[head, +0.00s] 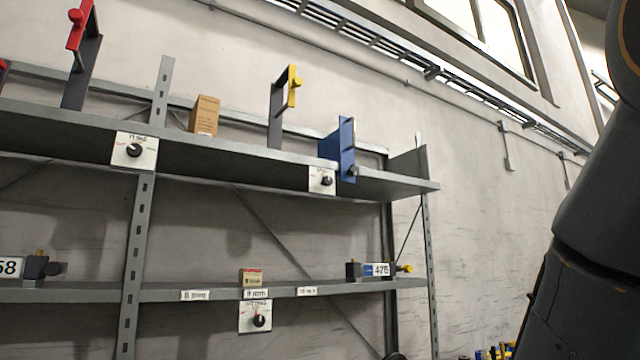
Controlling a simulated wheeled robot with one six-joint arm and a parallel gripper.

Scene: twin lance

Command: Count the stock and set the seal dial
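In the head view, a white dial plate with a black knob (134,150) hangs on the upper shelf edge at left. A second dial (321,180) is on the same edge further right. A third dial (256,317) hangs below the lower shelf edge. Their lettering is too small to read surely. Which dial is the seal dial I cannot tell. My gripper is not in view.
The upper shelf (240,158) also bears red, yellow (293,86) and blue (346,150) handled fixtures. The lower shelf (220,291) bears black devices labelled 4275 (378,270) and, partly cut off, 58 (12,268). My dark arm fills the right edge.

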